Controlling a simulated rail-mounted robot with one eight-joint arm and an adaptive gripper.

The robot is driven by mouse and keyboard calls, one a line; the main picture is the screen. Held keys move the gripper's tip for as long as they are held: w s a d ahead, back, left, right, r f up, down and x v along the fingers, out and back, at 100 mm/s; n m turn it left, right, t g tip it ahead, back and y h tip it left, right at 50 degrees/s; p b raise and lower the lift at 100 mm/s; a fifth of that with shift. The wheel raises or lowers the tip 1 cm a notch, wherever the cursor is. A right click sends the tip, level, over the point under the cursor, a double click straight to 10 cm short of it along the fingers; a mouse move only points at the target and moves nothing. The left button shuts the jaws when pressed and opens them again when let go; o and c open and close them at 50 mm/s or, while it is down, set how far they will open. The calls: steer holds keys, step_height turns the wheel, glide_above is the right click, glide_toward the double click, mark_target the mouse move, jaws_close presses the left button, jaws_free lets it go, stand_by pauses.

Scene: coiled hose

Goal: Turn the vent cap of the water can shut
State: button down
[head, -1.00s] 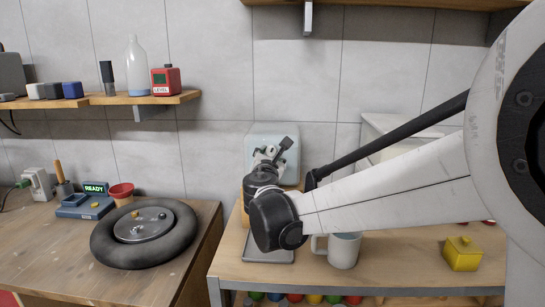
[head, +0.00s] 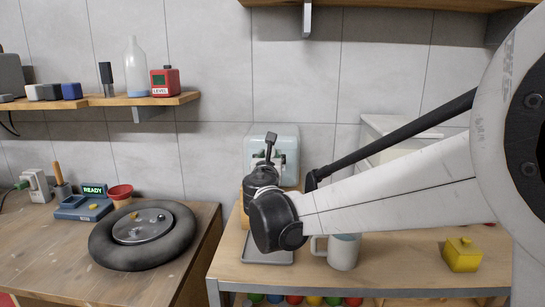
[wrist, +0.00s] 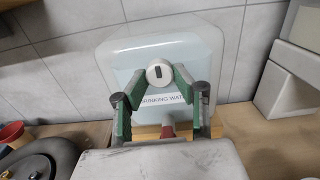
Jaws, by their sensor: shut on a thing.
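The water can (head: 288,143) is a pale, translucent block against the tiled wall, mostly behind my arm in the head view. In the wrist view the can (wrist: 205,48) faces me, its "DRINKING WATER" label partly covered by my fingers. The vent cap (wrist: 158,71) is a round white knob with a short dark upright mark, high on the can's front. My gripper (wrist: 160,76) has its green-padded fingers closed on the cap from both sides.
A red tap (wrist: 169,130) sits low on the can, between my fingers. A grey tray (head: 267,257) lies below and a grey mug (head: 344,251) stands to its right.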

steer(key=c, duration=1.4)
jaws_free()
steer(key=shift+s, duration=0.15)
steer(key=s, duration=1.1)
steer(key=shift+s+a, duration=0.25)
steer(key=shift+s, duration=0.15)
